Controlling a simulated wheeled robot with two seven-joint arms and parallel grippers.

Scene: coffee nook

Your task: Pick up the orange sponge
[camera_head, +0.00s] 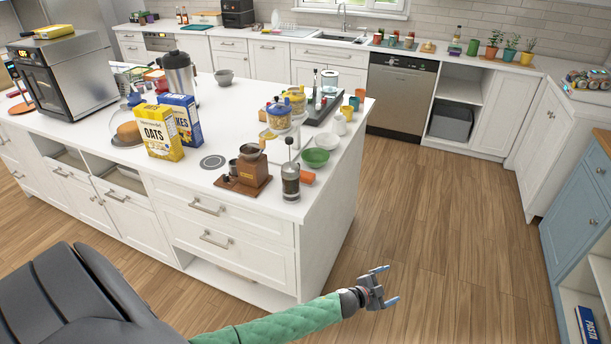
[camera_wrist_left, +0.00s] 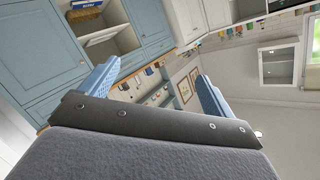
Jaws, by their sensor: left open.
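The orange sponge (camera_head: 307,177) appears as a small orange block on the white island top, near its right front corner. It lies beside the glass French press (camera_head: 290,181) and in front of a green bowl (camera_head: 315,157). My left gripper (camera_head: 386,285) is open and empty, out over the wooden floor to the right of the island and well apart from the sponge. In the left wrist view its blue fingers (camera_wrist_left: 158,80) are spread with nothing between them, and the sponge does not show there. My right gripper is not in view.
A wooden coffee grinder (camera_head: 248,172), a white bowl (camera_head: 324,141) and a stand with jars (camera_head: 283,112) crowd the sponge's surroundings. The island's edge (camera_head: 330,195) lies between my gripper and the sponge. The floor (camera_head: 440,220) is clear; a blue cabinet (camera_head: 580,210) stands at right.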

